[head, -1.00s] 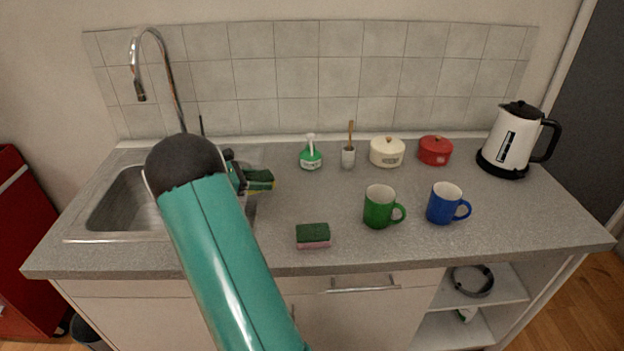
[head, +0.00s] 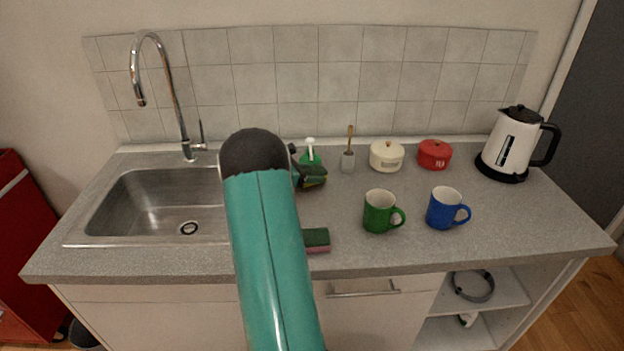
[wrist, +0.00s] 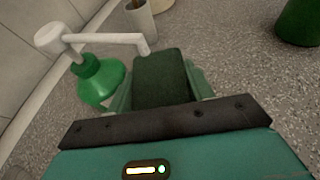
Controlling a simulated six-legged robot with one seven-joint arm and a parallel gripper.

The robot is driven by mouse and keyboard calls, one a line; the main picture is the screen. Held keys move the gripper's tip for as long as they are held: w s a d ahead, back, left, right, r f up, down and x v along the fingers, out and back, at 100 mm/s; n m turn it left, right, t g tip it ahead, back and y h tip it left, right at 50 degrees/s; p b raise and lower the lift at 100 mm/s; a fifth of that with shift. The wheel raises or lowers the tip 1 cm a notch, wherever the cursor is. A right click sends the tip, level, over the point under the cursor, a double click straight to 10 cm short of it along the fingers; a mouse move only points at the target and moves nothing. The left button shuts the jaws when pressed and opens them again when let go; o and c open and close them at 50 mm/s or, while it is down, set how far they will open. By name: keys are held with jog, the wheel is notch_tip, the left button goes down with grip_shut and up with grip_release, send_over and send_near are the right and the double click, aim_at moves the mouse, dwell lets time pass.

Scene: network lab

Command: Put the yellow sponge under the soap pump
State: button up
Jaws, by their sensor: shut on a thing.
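My gripper (wrist: 160,88) is shut on a sponge with a dark green top (wrist: 160,72); in the head view a yellow edge shows on this yellow sponge (head: 314,180). The soap pump (wrist: 98,80) is a green bottle with a white pump head, and its spout reaches right, over or close to the sponge's far left corner in the wrist view. In the head view the soap pump (head: 310,155) stands at the back of the counter, partly hidden behind my gripper and the sponge. I cannot tell whether the sponge touches the counter.
A second sponge, green and pink (head: 317,241), lies near the front edge, partly behind my arm. A brush cup (head: 347,162) stands right of the pump. Green (head: 378,212) and blue (head: 443,208) mugs stand further right. The sink (head: 160,205) is at left.

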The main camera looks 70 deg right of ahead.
jog(key=shift+f, duration=1)
jog(key=shift+f, duration=0.15)
jog(key=o, duration=0.7)
jog(key=shift+c, duration=0.2)
jog(key=v, duration=1.2)
jog(key=shift+w, duration=0.1)
jog(key=shift+a, duration=0.1)
